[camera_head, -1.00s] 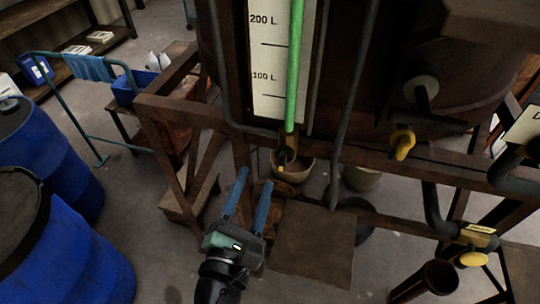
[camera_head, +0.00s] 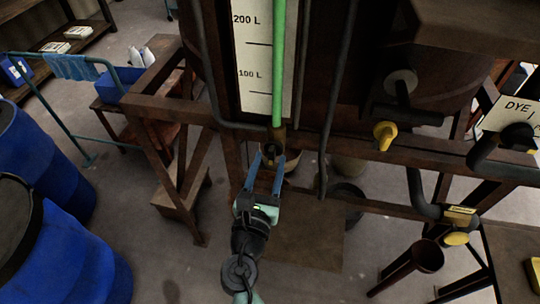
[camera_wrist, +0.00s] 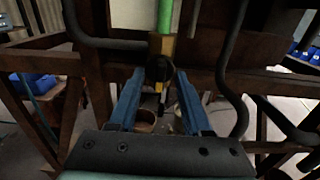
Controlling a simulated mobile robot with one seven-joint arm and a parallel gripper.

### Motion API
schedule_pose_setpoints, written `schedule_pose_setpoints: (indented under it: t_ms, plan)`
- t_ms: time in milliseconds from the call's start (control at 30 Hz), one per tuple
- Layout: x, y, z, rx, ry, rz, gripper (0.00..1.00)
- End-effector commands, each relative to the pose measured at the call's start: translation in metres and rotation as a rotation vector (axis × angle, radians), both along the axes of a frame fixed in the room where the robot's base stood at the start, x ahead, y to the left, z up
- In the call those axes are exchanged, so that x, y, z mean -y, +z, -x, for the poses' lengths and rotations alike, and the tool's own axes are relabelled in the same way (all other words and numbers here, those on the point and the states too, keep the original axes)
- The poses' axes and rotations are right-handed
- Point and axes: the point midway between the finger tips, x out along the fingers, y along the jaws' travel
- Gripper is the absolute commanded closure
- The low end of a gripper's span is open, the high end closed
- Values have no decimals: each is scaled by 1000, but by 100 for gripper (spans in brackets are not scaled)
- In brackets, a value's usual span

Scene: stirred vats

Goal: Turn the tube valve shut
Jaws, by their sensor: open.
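The tube valve (camera_head: 270,149) is a small dark valve under the brass fitting at the foot of the green sight tube (camera_head: 278,70). In the wrist view the valve (camera_wrist: 159,68) hangs below the brass fitting, with a yellow-tipped handle pointing down. My gripper (camera_head: 267,160) is open, its two blue fingers pointing at the valve from the front. In the wrist view the fingers (camera_wrist: 160,80) stand to the left and right of the handle, with gaps visible. I cannot tell whether the fingertips reach as far as the handle.
A rusty frame beam (camera_head: 350,145) runs behind the valve. A grey pipe (camera_head: 338,95) drops just to its right. A yellow-handled valve (camera_head: 385,134) and another (camera_head: 457,239) are farther right. Blue drums (camera_head: 70,250) stand at left. A bowl sits below the valve in the wrist view.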

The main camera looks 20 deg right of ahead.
Motion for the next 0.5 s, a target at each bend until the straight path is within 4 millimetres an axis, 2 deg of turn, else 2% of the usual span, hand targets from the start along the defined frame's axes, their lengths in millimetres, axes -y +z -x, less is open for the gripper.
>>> schedule_pose_setpoints:
  t_ms: [167, 467, 500]
  plan:
    - [7, 0, -10, 1, -1, -1, 51]
    - [8, 0, -11, 1, -1, -1, 51]
    - [8, 0, -11, 1, -1, -1, 58]
